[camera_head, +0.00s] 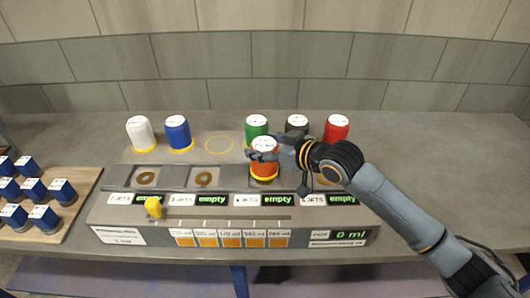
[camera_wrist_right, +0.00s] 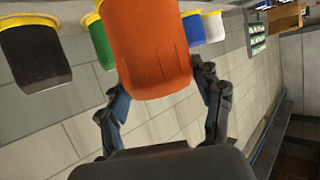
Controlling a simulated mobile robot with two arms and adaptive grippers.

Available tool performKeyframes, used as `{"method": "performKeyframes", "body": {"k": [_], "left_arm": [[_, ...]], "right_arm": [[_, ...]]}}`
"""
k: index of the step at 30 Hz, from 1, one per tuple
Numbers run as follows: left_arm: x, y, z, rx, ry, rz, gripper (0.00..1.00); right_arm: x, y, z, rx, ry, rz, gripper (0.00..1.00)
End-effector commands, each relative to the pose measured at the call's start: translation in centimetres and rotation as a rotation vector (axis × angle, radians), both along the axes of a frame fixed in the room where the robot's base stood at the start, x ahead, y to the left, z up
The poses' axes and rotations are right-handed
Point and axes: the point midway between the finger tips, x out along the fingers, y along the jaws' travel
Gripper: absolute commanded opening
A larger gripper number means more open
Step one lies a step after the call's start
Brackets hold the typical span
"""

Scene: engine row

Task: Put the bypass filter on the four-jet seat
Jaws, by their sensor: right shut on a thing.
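An orange filter with a white top and yellow base (camera_head: 264,160) is held upright by my right gripper (camera_head: 279,147). It is at or just above the third seat from the left, whose label (camera_head: 247,199) seems to read 4 JETS. The filter hides that seat, and I cannot tell whether it touches. In the right wrist view the orange filter (camera_wrist_right: 148,50) is between the fingers (camera_wrist_right: 162,100). White, blue, green, black and red filters (camera_head: 336,127) stand in a row behind. Which is the bypass filter cannot be read. My left gripper is not in view.
The two left seats (camera_head: 146,179) are bare. Displays by the seats read "empty" (camera_head: 278,199). A yellow knob (camera_head: 154,207) sits on the front slider. An empty yellow ring (camera_head: 219,144) lies between the blue and green filters. Blue blocks stand on a wooden board (camera_head: 76,185) at left.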

Motion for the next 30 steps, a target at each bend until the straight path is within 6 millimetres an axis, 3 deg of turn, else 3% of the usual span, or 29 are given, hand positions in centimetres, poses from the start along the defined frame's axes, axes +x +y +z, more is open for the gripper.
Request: {"method": "performKeyframes", "body": {"k": [7,19,20,21,23,30], "left_arm": [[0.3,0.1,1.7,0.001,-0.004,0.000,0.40],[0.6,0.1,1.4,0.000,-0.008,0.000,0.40],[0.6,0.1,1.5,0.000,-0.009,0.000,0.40],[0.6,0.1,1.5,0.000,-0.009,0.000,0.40],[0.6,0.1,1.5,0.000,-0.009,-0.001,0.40],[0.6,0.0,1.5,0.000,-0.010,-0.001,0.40]], "right_arm": [[0.3,0.0,-2.8,0.002,-0.001,-0.001,0.16],[0.2,0.0,-3.5,0.002,-0.002,-0.001,0.16],[0.2,0.0,-3.7,0.000,0.001,-0.001,0.70],[0.2,0.0,-3.7,0.000,0.001,-0.001,0.78],[0.2,0.0,-3.7,0.000,0.001,-0.001,0.88],[0.2,0.0,-3.6,0.000,0.001,-0.001,0.88]]}}
